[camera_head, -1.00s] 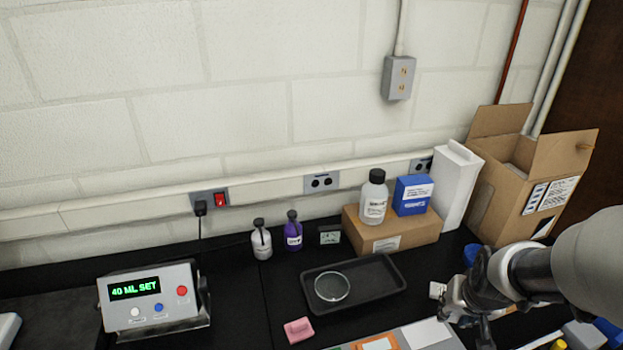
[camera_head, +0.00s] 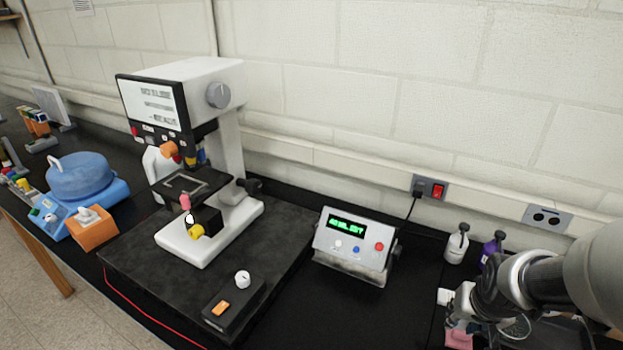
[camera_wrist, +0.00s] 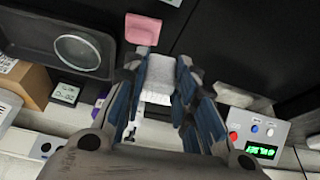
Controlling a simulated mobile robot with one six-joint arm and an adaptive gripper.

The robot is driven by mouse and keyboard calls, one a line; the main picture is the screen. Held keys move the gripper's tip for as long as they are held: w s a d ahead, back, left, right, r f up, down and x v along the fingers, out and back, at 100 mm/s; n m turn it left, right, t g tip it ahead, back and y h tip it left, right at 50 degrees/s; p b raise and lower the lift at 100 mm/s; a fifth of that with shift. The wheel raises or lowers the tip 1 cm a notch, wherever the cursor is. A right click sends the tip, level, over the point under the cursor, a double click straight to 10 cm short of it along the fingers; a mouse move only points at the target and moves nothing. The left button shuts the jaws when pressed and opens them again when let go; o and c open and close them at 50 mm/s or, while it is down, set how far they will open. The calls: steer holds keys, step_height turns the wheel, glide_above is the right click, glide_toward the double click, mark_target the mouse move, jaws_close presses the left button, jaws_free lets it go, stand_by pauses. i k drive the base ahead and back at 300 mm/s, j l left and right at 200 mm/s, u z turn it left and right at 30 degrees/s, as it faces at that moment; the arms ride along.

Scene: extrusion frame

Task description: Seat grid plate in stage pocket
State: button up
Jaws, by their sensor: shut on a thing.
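My gripper (camera_wrist: 160,72) is shut on a pale grey flat piece (camera_wrist: 158,90), which appears to be the grid plate. Its lower part is partly hidden between the fingers. In the head view my gripper (camera_head: 459,310) is at the lower right, well to the right of the microscope, with a small white edge of the plate (camera_head: 445,296) beside it. The microscope (camera_head: 215,90) stands on a dark slab at left centre. Its black stage (camera_head: 165,192) has a framed recess, apparently the stage pocket (camera_head: 188,181); finer detail is too small to tell.
The display box (camera_head: 352,245) stands between microscope and gripper. A small control box (camera_head: 233,305) lies in front of the microscope. Two bottles (camera_head: 456,245) stand near the wall.

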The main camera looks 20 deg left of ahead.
mark_target(178, 192)
steer(key=u, duration=1.6)
